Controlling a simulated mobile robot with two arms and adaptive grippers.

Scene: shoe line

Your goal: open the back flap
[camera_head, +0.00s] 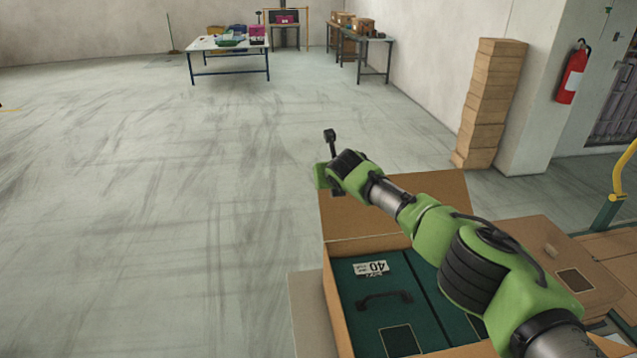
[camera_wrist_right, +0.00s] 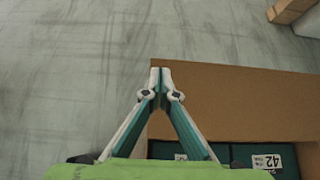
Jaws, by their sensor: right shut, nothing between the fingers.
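The back flap (camera_head: 395,207) of the open cardboard carton (camera_head: 338,305) is raised from the carton's rear edge and leans back, clear of the opening. In the right wrist view the flap (camera_wrist_right: 235,100) is a broad brown panel. My right gripper (camera_wrist_right: 161,72) is shut and empty, its tips over the flap's far left corner; whether they touch it is unclear. In the head view my right arm crosses over the carton and hides part of the flap; the fingertips are hard to make out there. My left gripper is not in view.
Dark green shoe boxes (camera_head: 350,290) with a white label lie inside the carton. A left flap (camera_head: 304,315) is folded outward. Another brown carton (camera_head: 545,250) stands to the right. Stacked cartons (camera_head: 490,100) stand by the wall. The floor at left is free.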

